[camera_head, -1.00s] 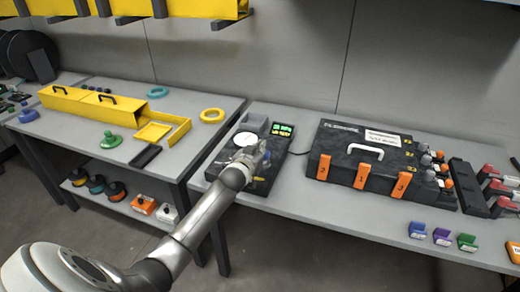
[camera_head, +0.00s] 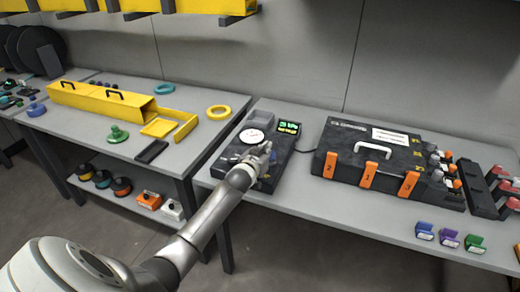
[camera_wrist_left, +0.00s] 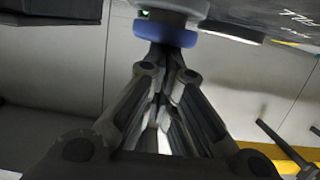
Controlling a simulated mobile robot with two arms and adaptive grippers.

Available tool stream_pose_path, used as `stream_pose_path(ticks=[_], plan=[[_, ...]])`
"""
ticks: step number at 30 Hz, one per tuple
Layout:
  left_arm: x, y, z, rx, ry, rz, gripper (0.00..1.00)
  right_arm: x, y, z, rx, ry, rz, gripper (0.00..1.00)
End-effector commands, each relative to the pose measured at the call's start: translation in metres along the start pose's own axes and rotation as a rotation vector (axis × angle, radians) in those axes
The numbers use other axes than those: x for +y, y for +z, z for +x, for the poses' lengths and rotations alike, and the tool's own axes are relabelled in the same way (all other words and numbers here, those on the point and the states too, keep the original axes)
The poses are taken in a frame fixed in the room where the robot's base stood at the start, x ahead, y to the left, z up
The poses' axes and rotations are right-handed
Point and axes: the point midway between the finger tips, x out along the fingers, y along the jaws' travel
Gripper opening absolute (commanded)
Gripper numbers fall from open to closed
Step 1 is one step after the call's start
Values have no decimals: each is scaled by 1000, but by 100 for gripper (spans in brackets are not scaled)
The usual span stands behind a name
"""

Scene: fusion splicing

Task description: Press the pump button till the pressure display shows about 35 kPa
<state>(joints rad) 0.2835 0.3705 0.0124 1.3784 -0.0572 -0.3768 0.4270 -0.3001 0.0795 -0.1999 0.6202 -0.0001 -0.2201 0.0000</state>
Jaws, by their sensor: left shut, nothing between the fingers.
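The black pump unit (camera_head: 220,166) lies on the right bench, with a white round gauge (camera_head: 251,136) on top. Its small display (camera_head: 289,127) glows green and yellow, but the figures are too small to read. My left gripper (camera_head: 265,150) is over the unit's right part, in front of the gauge, and hides part of the panel. In the left wrist view its fingers (camera_wrist_left: 158,62) are shut and empty. Their tips are at a blue round knob-like part (camera_wrist_left: 165,33); I cannot tell whether they touch it. My right gripper is not in view.
A black case (camera_head: 335,165) with orange latches stands right of the unit. Small coloured blocks (camera_head: 449,238) lie at the bench's front edge. A gap separates the benches.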

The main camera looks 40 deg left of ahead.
Motion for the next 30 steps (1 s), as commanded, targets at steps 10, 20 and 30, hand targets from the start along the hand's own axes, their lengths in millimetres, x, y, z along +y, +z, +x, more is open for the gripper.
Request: stream_pose_path(ticks=[10,20,30], plan=[[0,-33,-15,1,2,1,0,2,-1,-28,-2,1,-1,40],[0,-34,-65,4,2,0,0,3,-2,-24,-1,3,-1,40],[0,-36,-98,5,1,0,0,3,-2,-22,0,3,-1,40]])
